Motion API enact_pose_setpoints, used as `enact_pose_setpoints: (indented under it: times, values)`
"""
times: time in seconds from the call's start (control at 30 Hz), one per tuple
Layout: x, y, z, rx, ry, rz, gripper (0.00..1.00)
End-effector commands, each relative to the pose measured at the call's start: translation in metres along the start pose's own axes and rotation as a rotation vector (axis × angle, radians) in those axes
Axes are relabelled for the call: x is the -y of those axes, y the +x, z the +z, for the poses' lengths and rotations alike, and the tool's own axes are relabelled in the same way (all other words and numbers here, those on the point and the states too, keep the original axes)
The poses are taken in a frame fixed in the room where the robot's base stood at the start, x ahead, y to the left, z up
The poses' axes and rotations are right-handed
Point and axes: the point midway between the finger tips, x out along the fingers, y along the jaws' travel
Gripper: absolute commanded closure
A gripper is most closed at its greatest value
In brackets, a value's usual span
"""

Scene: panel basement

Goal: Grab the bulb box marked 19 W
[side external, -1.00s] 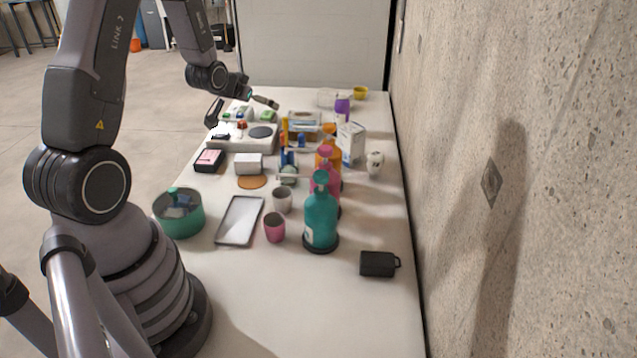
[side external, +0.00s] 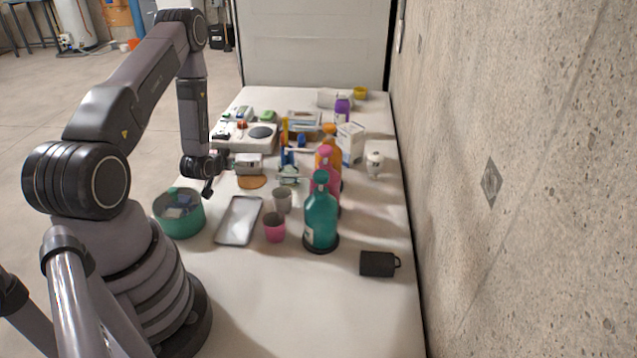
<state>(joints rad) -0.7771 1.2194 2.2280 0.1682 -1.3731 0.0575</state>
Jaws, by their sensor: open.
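No 19 W marking can be read at this size, so I cannot tell which box is the bulb box. A small white box (side external: 249,164) lies on the table near my gripper. A taller white box (side external: 351,143) with printing stands farther back at the right, near a white bulb-shaped object (side external: 374,164). My gripper (side external: 214,175) is open, low over the left edge of the table, just left of the small white box and apart from it. It hides the spot where a dark and pink box lay.
A green round bin (side external: 179,214) with items inside stands in front of my gripper. A grey tray (side external: 238,221), cups (side external: 274,228) and pump bottles (side external: 320,215) fill the middle. A white scale-like device (side external: 262,134) is behind.

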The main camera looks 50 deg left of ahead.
Motion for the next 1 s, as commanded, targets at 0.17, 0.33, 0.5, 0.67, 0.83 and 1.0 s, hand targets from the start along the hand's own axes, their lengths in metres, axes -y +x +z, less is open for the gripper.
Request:
enact_pose_setpoints:
  times: [0.17, 0.33, 0.5, 0.67, 0.83, 1.0]
  values:
    - [0.0, 0.03, 0.0, -0.001, 0.001, 0.0, 0.0]
    - [0.0, 0.048, 0.0, 0.001, 0.0, 0.0, 0.0]
    - [0.0, 0.05, 0.0, 0.002, -0.001, 0.0, 0.0]
    - [0.0, 0.05, 0.0, 0.002, -0.001, 0.0, 0.1]
    - [0.0, 0.05, 0.0, 0.002, -0.001, 0.0, 0.33]
    - [0.0, 0.05, 0.0, 0.002, -0.001, 0.0, 0.47]
